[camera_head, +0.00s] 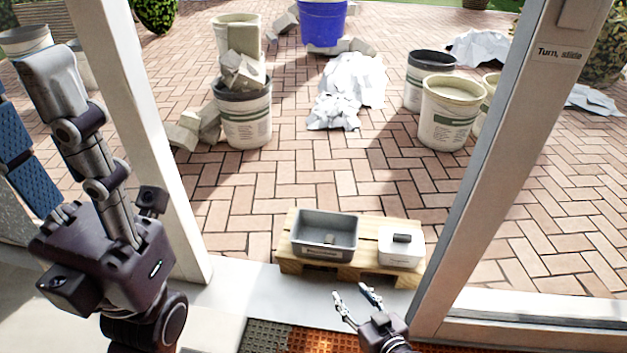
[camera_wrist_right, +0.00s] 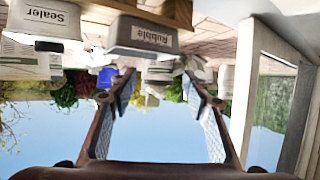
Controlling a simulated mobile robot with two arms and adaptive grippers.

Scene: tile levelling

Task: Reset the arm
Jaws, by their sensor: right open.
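My right gripper (camera_head: 353,293) is open and empty at the bottom of the head view, in front of the pallet. In the right wrist view its two fingers (camera_wrist_right: 158,78) stand apart with nothing between them. My left gripper (camera_head: 100,200) is large at the left edge, partly cut off, with a blue ribbed pad showing. Its opening is unclear. A grey tub labelled Rubble (camera_head: 325,222) sits on the pallet with a small piece inside; it also shows in the wrist view (camera_wrist_right: 145,35). A white box labelled Sealer (camera_head: 400,255) stands to its right with a dark block on top.
The wooden pallet (camera_head: 372,225) lies just past the door sill, between two white frame posts (camera_head: 150,150). A brown and orange mat (camera_head: 270,338) lies at the bottom.

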